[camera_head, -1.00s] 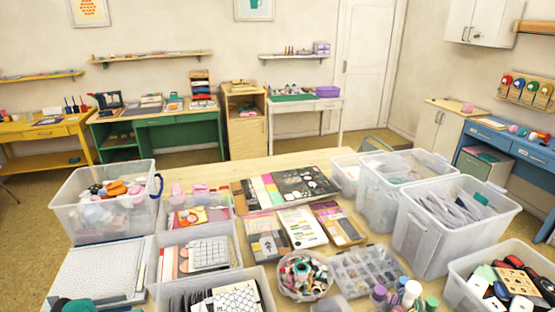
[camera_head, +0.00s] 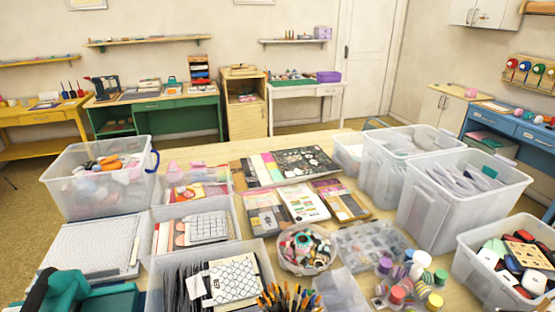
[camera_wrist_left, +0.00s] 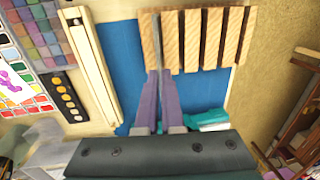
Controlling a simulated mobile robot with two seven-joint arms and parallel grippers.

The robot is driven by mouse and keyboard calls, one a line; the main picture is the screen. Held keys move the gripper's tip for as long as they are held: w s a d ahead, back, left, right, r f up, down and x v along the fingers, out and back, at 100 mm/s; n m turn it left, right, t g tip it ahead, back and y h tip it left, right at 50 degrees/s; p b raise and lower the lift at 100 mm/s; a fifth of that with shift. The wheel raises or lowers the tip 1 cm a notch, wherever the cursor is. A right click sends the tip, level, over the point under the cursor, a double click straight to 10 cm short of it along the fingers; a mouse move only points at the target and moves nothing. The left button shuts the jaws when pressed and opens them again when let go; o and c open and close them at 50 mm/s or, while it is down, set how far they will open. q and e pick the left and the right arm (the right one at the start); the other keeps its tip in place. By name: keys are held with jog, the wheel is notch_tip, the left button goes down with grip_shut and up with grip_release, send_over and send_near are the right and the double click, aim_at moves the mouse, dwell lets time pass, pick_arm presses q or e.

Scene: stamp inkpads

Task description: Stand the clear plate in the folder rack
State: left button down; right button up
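In the left wrist view my left gripper (camera_wrist_left: 158,78) has its two purple fingers close together, with a thin grey strip between and beyond them. The strip looks like the clear plate (camera_wrist_left: 157,42) seen edge-on; its faces cannot be made out. It lines up with the gap between the first two slats at the left of the wooden folder rack (camera_wrist_left: 202,40). Whether it touches the rack's bottom is unclear. The rack sits at a blue surface. In the head view neither gripper shows; teal parts of my arm are at the bottom left.
A paint palette (camera_wrist_left: 65,98) and a pale wooden bar (camera_wrist_left: 93,68) lie left of the rack. A teal object (camera_wrist_left: 207,119) is near the fingers' right side. In the head view a table holds clear bins (camera_head: 97,200), and pencils (camera_head: 287,299) stand at its near edge.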

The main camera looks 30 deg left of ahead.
pick_arm(q)
jog(key=c, duration=1)
grip_release()
jog(key=shift+r, duration=0.1)
jog(key=r+p, duration=0.4)
jog(key=p, duration=0.1)
jog(key=shift+w+d+r, duration=0.2)
jog(key=shift+w+r, duration=0.05)
jog(key=shift+r, duration=0.15)
jog(key=shift+p, duration=0.3)
